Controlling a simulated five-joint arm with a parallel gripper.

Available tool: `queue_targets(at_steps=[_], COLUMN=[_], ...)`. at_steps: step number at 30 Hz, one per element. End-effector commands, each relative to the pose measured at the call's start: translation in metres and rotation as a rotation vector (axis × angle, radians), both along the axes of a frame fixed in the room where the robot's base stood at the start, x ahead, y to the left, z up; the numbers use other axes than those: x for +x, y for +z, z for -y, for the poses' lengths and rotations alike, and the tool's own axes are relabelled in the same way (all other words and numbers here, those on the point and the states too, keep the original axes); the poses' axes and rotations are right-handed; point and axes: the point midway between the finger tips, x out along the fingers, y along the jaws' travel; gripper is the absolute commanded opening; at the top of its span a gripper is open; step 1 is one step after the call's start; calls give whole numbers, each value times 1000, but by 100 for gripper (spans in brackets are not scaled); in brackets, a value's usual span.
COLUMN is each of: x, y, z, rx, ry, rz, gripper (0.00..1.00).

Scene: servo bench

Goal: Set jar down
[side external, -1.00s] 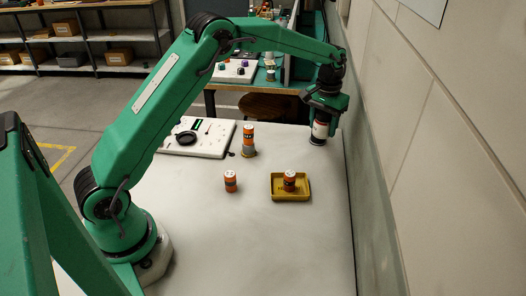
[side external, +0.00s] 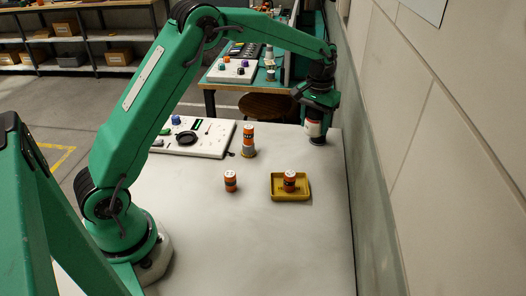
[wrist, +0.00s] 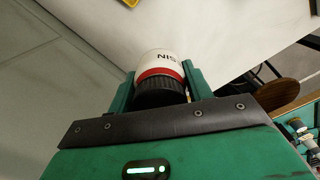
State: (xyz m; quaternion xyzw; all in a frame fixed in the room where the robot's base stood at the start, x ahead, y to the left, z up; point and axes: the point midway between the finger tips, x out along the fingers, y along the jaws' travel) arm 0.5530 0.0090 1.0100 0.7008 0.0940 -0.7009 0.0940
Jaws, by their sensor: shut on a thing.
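The jar (side external: 313,129) is white with a red band. It stands roughly upright in my gripper (side external: 317,118), near the far right corner of the white bench (side external: 240,240). In the wrist view the jar (wrist: 158,60) sits between the two green fingers of my gripper (wrist: 159,80), which is shut on it. Its black ribbed end faces the palm, and part of some lettering shows on the white part. A dark patch lies right under the jar in the side view. I cannot tell whether its lower end touches the bench.
A white board (side external: 215,147) lies at the back left. A wall (side external: 450,160) runs along the right. The front bench is clear.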

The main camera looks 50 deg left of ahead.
Motion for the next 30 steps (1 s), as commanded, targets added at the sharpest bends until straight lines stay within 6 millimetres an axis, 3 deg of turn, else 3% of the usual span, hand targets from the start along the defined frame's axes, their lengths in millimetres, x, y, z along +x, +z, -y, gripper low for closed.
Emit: queue_targets(at_steps=[15, 30], x=[-95, -203], y=[22, 21], z=[-21, -31], rx=[0, 0], ry=[186, 369], rz=[2, 1], gripper=[24, 24])
